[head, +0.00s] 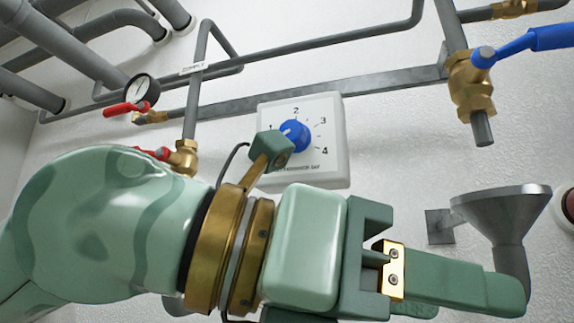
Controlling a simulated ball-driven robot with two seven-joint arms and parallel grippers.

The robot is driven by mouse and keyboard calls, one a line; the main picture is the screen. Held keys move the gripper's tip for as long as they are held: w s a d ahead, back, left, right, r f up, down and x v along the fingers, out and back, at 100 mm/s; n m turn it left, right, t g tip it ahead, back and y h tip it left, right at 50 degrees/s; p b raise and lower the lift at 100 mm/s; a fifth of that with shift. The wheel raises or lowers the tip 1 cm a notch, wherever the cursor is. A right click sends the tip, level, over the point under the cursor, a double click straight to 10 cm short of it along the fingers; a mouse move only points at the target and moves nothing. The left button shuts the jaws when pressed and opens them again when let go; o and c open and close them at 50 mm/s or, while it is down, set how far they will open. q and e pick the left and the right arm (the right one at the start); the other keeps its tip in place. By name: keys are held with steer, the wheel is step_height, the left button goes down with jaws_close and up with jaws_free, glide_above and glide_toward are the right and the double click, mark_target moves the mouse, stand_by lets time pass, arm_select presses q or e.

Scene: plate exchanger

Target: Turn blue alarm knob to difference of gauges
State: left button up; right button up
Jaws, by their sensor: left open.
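The blue alarm knob (294,135) sits on a white square box (333,125) on the wall, with a dial marked 1 to 4. A pale mark on the knob seems to point left, toward 1. One round gauge (143,91) with a white face shows at upper left; its reading is too small to tell. No second gauge is in view. My left gripper (472,296) is in front, below and to the right of the knob, apart from it and empty, its fingers pointing right and open. My right gripper is not in view.
Grey pipes run along the wall behind. Red-handled valves (125,108) are at left. A brass valve (472,85) with a blue handle (528,43) is at upper right. A grey funnel (500,210) stands at right, close behind my fingers.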

arm_select(q)
steer(key=a+r+n+t+y, duration=0.3)
steer(key=a+r+t+y, duration=0.15)
steer(key=r+t, duration=0.3)
steer(key=n+t+y, duration=0.5)
steer(key=n+t, duration=0.2)
steer(key=t, duration=0.1)
glide_toward(289, 131)
steer(key=shift+g, duration=0.25)
steer(key=x, duration=0.3)
steer(key=p+x, duration=0.1)
steer(key=x, duration=0.4)
steer(key=shift+w+d+r, duration=0.1)
steer(key=shift+w+r, duration=0.15)
steer(key=shift+w, duration=0.1)
steer(key=c, duration=1)
